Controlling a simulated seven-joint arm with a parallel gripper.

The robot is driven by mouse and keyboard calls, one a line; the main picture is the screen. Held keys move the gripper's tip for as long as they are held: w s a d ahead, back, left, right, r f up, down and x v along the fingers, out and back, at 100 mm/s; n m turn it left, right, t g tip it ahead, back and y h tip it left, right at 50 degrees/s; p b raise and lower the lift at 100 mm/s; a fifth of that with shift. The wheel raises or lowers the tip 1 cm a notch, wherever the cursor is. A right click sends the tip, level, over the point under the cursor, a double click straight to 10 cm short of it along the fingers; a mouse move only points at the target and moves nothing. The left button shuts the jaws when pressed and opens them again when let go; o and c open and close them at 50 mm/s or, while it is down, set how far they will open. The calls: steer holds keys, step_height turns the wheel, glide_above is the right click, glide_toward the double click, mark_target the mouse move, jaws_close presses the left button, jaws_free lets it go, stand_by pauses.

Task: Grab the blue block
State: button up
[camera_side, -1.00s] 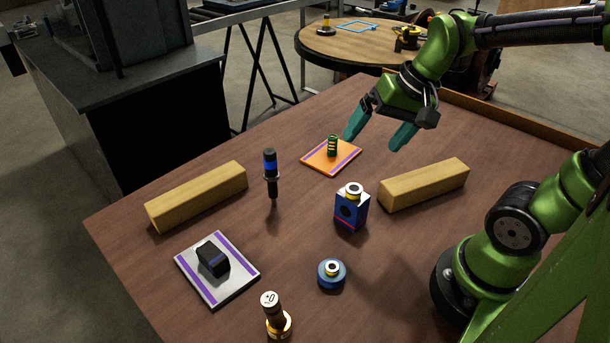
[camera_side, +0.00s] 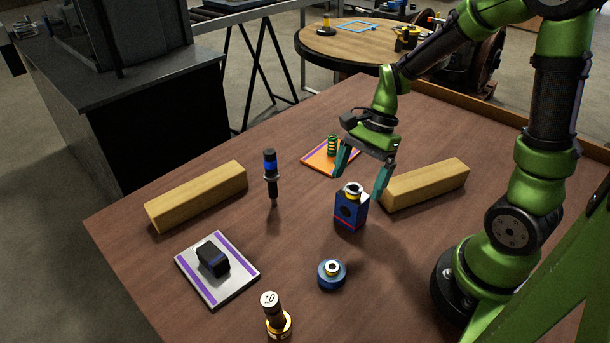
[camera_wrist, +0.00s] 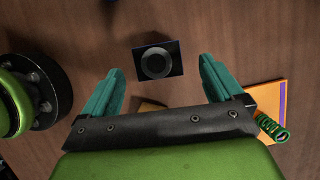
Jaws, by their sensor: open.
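The blue block (camera_side: 351,212) stands upright on the brown table. It has a dark round hole in its side, a pinkish-red stripe low down and a ring-shaped fitting on top. My gripper (camera_side: 361,184) is open and empty, with its teal fingers pointing down close above the block. In the wrist view the block (camera_wrist: 158,61) shows from above as a dark square with a grey ring, ahead of the gap between the fingertips (camera_wrist: 160,70). I see no contact between fingers and block.
Wooden beams lie at right (camera_side: 425,185) and left (camera_side: 197,196). An orange plate (camera_side: 318,163) with a green spring (camera_side: 332,145) is behind. A black-and-blue injector-like part (camera_side: 271,177), a blue round part (camera_side: 331,274), a brass-based part (camera_side: 277,316) and a white plate (camera_side: 236,288) with a black piece stand around.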

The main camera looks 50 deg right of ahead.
mark_target(350, 205)
steer(key=x, duration=0.7)
steer(key=shift+s+d+f, duration=0.1)
steer(key=shift+s+f, duration=0.05)
steer(key=shift+f, duration=0.1)
steer(key=shift+c, duration=0.2)
steer(key=shift+r, duration=0.1)
steer(key=c, duration=1.4)
